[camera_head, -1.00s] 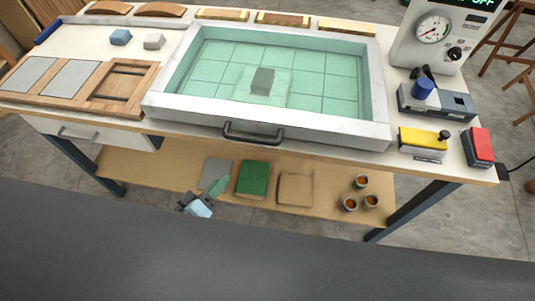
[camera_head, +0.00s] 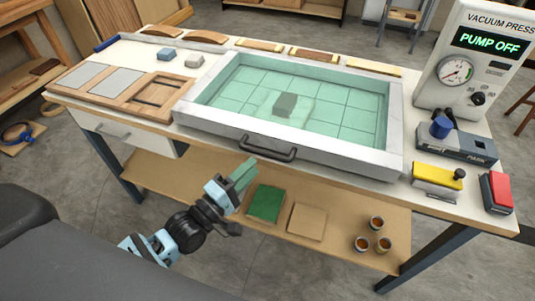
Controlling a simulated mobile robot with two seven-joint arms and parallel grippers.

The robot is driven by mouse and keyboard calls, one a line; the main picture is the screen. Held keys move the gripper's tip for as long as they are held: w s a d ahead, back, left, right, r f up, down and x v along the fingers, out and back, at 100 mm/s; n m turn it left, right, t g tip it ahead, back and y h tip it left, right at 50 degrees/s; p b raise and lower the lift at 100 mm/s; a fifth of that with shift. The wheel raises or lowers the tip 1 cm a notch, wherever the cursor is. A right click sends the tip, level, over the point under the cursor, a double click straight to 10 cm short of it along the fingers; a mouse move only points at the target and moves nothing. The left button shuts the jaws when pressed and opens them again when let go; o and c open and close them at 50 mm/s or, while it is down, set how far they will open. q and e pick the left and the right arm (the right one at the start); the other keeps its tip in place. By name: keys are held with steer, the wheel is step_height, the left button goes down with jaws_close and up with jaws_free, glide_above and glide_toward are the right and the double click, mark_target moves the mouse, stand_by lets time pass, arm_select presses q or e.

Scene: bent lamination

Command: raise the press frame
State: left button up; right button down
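The press frame (camera_head: 398,135) is a pale rectangular frame lying down flat on the bench, around a translucent green gridded sheet (camera_head: 240,80). A dark handle (camera_head: 267,149) sticks out from the middle of its front side. A small grey block (camera_head: 286,105) shows at the middle of the sheet. My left gripper (camera_head: 245,172) is in front of the bench, just below and left of the handle in the picture, apart from it as far as I can see. Its green tip shows from one side, so I cannot tell whether it is open. My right gripper is out of view.
The vacuum press unit (camera_head: 470,65) reads PUMP OFF at the right. In front of it are a blue-knobbed box (camera_head: 455,140), a yellow block (camera_head: 437,175) and a red switch (camera_head: 498,190). Wooden panels (camera_head: 120,85) lie at the left. Cups (camera_head: 376,223) stand on the lower shelf.

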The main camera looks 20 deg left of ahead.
mark_target(267, 152)
arm_select(q)
steer(key=x, duration=0.6)
steer(key=shift+w+d+p, duration=0.2)
steer(key=shift+w+p, duration=0.1)
jaws_close()
